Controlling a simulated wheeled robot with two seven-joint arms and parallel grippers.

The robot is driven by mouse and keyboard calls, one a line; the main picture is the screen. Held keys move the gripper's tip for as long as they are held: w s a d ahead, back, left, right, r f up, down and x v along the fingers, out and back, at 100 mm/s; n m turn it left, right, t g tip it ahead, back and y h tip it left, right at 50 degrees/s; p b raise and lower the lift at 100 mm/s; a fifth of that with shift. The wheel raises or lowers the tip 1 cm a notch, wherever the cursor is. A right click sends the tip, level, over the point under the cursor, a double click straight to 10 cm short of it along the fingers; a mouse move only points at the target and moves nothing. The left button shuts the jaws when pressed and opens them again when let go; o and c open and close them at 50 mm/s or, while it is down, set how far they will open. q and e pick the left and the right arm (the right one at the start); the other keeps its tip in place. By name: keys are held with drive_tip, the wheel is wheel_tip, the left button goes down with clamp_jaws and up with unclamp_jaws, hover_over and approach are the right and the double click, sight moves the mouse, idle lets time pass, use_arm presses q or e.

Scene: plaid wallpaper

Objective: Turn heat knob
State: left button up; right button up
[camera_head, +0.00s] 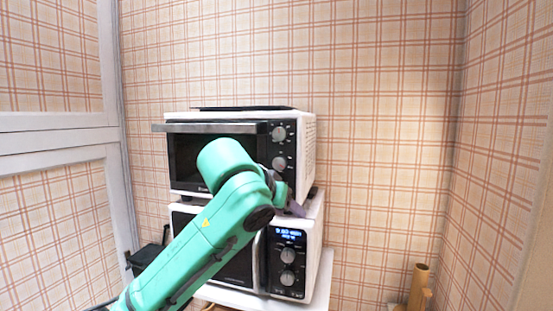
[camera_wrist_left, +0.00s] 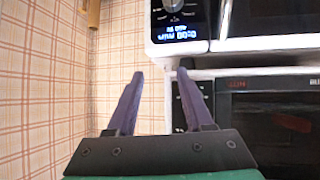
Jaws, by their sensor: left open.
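A white toaster oven (camera_head: 310,140) with a dark glass door stands on a white microwave (camera_head: 315,235). Two grey knobs show on the oven's right panel, an upper knob (camera_head: 278,133) and a lower knob (camera_head: 279,163); my arm hides what lies below them. The microwave has a lit blue display and two knobs, one (camera_head: 287,255) above the other. My left gripper (camera_head: 296,208) is at the oven's lower right front corner, mostly hidden by my wrist. In the left wrist view, upside down, its purple fingers (camera_wrist_left: 158,73) are apart and empty beside the appliances. My right gripper is not in view.
The microwave stands on a white shelf (camera_head: 318,300). A dark object (camera_head: 147,256) sits left of it, and a wooden item (camera_head: 418,285) stands at the lower right. A white-framed panel (camera_head: 60,138) is at the left. The space right of the appliances is free.

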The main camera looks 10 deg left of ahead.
use_arm(q)
drive_tip(key=s+a+r+n+t+y, duration=0.1)
drive_tip(key=s+a+r, duration=0.1)
drive_tip(key=r, duration=0.5)
drive_tip(key=s+a+r+n+t, duration=0.1)
drive_tip(key=s+r, duration=0.1)
drive_tip(key=r, duration=0.5)
drive_tip(key=n, duration=0.1)
approach(279, 134)
drive_tip(key=shift+t+y, duration=0.3)
drive_tip(key=shift+t, duration=0.1)
drive_tip(key=p+x, duration=0.1)
drive_tip(key=x, duration=0.1)
drive_tip(key=p+x, duration=0.2)
drive_tip(key=x, duration=0.1)
drive_tip(key=p+x, duration=0.2)
drive_tip(key=shift+w+d+f, duration=0.2)
drive_tip(key=shift+f, duration=0.2)
drive_tip(key=shift+w+f, duration=0.25)
drive_tip(key=shift+w, duration=0.05)
clamp_jaws()
drive_tip(key=shift+d+r+p, duration=0.1)
drive_tip(key=shift+p, duration=0.2)
